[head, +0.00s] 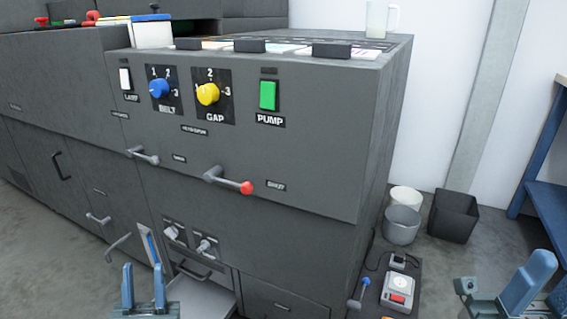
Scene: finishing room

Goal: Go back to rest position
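My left gripper (143,268) is at the bottom edge, left of the middle. Its two blue fingers point up and stand apart, with nothing seen between them. It appears in front of the lower part of the grey machine (290,150). My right gripper (535,272) is at the bottom right corner, partly cut off by the frame. A blue finger shows there, but the gap between its fingers is not clear. I see nothing held in it.
The machine front has a blue knob (160,88), a yellow knob (208,93), a green switch (268,95) and a red-tipped lever (232,182) sticking out. Bins (453,215) stand at the right. A blue rack (545,195) is at the right edge. Grey floor shows between.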

